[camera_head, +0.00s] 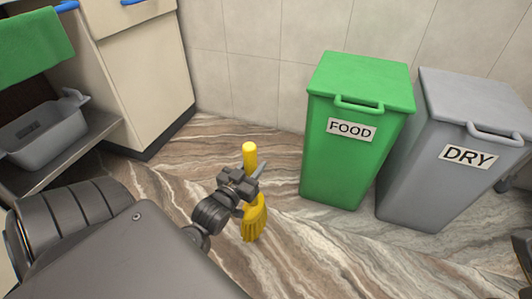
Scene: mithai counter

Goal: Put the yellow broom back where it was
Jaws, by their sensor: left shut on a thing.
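The yellow broom (253,223) is in the middle of the head view, with its handle top (249,153) pointing up and its bristles at the bottom. My left gripper (250,184) is shut on the broom's handle, above the bristles. The gripper hides part of the handle. The broom looks roughly upright over the marble floor; I cannot tell whether its bristles touch the floor. My right gripper is not in view.
A green FOOD bin (350,165) stands right of the broom against the tiled wall, with a grey DRY bin (440,190) beside it. A cream cabinet (150,75) and a shelf with a grey tub (42,133) are at left. Floor (245,125) between cabinet and green bin is clear.

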